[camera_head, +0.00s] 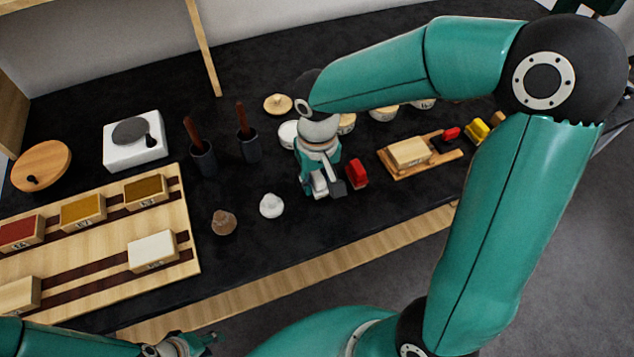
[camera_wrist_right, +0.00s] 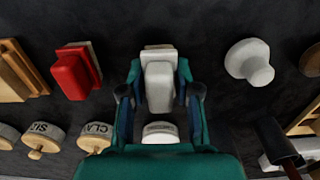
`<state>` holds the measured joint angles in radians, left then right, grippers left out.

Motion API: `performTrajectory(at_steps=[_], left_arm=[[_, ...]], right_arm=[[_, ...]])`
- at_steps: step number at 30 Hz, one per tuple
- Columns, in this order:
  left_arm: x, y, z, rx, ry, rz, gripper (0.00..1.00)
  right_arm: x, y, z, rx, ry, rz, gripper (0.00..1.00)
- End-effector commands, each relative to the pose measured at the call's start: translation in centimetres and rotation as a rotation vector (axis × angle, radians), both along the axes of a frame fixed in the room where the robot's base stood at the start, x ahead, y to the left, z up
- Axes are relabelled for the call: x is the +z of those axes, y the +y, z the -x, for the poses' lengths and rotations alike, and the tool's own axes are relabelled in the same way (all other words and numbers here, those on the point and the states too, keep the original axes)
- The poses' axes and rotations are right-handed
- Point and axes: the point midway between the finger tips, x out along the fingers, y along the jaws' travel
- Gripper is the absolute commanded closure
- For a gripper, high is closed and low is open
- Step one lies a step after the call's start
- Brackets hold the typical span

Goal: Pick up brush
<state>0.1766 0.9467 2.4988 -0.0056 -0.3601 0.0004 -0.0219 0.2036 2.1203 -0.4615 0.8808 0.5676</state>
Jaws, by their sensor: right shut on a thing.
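A small white-topped block with a beige base, which I take to be the brush, lies between the fingers of my right gripper (camera_wrist_right: 159,78) in the right wrist view; the brush (camera_wrist_right: 159,92) has a finger on each side. In the head view my right gripper (camera_head: 328,187) points down at the black worktop, left of a red block (camera_head: 357,173), and the brush is mostly hidden by it. The right gripper is shut on it. My left gripper (camera_head: 205,342) is low at the bottom left of the head view, away from the objects; its finger gap is unclear.
The red block (camera_wrist_right: 77,74) lies left of the gripper in the wrist view, a white knob-shaped piece (camera_wrist_right: 251,62) to the right. A wooden tray (camera_head: 437,161), dark holders (camera_head: 203,160) with wooden handles and several lidded jars stand around. The worktop (camera_head: 290,235) in front is clear.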

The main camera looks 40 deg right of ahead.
Motion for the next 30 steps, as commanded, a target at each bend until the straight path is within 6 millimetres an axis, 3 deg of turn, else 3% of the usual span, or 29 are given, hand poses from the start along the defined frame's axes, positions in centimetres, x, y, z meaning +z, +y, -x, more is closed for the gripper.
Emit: performTrajectory(at_steps=[5,18,24,30], left_arm=[[0.2,0.0,0.0,0.000,0.000,0.000,0.60],[0.9,0.0,0.0,0.000,0.000,0.000,0.60],[1.1,0.0,0.0,0.000,0.000,0.000,0.60],[1.2,0.0,0.0,0.000,0.000,0.000,0.60]], right_arm=[[3.5,0.1,-0.2,0.001,-0.008,-0.001,1.00],[15.0,0.1,-0.1,0.003,-0.005,-0.002,1.00],[17.6,0.0,-0.1,0.002,-0.002,-0.001,1.00],[18.2,0.0,0.0,0.002,0.000,-0.001,1.00]])
